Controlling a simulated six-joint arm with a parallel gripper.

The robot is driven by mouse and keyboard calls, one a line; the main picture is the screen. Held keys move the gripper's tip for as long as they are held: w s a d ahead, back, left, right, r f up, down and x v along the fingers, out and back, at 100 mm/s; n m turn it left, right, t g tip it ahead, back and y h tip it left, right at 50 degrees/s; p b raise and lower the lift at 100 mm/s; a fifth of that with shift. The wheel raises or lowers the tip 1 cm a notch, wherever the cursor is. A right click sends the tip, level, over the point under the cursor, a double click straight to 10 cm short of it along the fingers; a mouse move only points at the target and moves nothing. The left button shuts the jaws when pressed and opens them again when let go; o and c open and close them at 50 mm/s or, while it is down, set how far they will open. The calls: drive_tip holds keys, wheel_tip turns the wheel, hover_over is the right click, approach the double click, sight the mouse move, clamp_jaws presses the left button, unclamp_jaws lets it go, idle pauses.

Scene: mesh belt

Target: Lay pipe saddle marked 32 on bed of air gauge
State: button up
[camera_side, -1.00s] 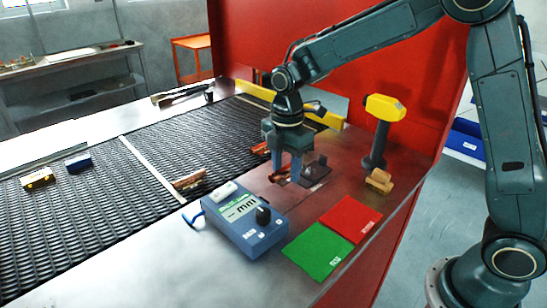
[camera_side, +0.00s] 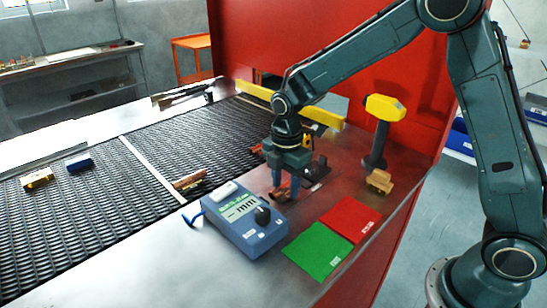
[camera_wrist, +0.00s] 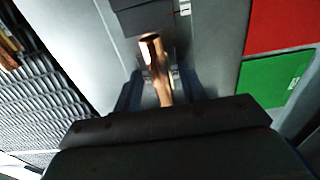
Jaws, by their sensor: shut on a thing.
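My gripper (camera_side: 281,193) is shut on a copper-brown pipe saddle (camera_side: 277,194), held low over the metal plate just behind the blue meter. The saddle also shows between the fingers in the wrist view (camera_wrist: 157,68); I cannot read a mark on it. The blue meter (camera_side: 262,236), with a display, a black knob and a white pad on top, looks like the air gauge. A small black stand (camera_side: 319,167) is just behind and right of my gripper. I cannot tell which part is the bed.
A red mat (camera_side: 349,217) and a green mat (camera_side: 317,250) lie at the right front. A yellow-headed upright tool (camera_side: 382,110) and wooden blocks (camera_side: 380,180) stand at the right.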

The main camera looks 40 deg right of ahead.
sight(286, 184)
drive_tip(key=shift+f, duration=0.1)
drive_tip(key=o, duration=1.1)
wheel_tip(286, 184, up, 12)
idle(0.7)
